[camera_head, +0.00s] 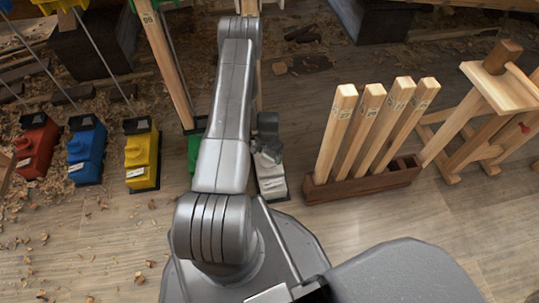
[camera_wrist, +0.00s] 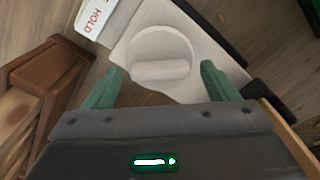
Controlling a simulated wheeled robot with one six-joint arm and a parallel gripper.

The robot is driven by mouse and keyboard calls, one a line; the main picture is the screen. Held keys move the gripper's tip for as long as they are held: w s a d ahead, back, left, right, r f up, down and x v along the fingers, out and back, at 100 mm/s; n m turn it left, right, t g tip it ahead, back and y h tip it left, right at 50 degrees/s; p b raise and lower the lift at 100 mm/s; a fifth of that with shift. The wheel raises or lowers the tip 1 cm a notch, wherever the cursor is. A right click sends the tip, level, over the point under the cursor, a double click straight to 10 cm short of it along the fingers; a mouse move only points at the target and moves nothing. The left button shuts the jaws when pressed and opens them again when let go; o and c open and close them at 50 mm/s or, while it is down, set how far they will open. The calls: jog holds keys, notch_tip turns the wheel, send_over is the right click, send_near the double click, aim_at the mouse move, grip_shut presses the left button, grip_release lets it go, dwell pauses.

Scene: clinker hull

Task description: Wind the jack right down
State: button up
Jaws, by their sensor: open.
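A white jack (camera_head: 271,183) stands on the floor just right of my arm, partly hidden by the arm and wrist. In the wrist view its pale top (camera_wrist: 205,30) carries a round knob (camera_wrist: 160,42) with a raised bar across it. My gripper (camera_wrist: 162,72) is open, with its two green fingers on either side of the knob's near edge. I see no clear contact between the fingers and the knob. A white label (camera_wrist: 95,18) reading "HOLD" lies beside the knob. The gripper's fingers cannot be made out in the head view.
Red (camera_head: 36,147), blue (camera_head: 87,150) and yellow (camera_head: 141,154) jacks stand at left. A green jack (camera_head: 194,150) is partly behind my arm. A wooden rack (camera_head: 360,186) with several upright posts stands close right, with a wooden trestle (camera_head: 490,95) beyond. Shavings litter the floor; the front left is open.

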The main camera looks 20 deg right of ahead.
jog(key=c, duration=1)
jog(key=shift+f+n+b, duration=0.1)
jog(key=shift+n+b, duration=0.25)
jog(key=shift+n, duration=0.05)
jog(key=n+b, duration=0.2)
jog(key=n, duration=0.2)
jog(key=n+b, duration=0.2)
jog(key=n, duration=0.4)
jog(key=shift+b, duration=0.35)
jog(key=o, duration=1)
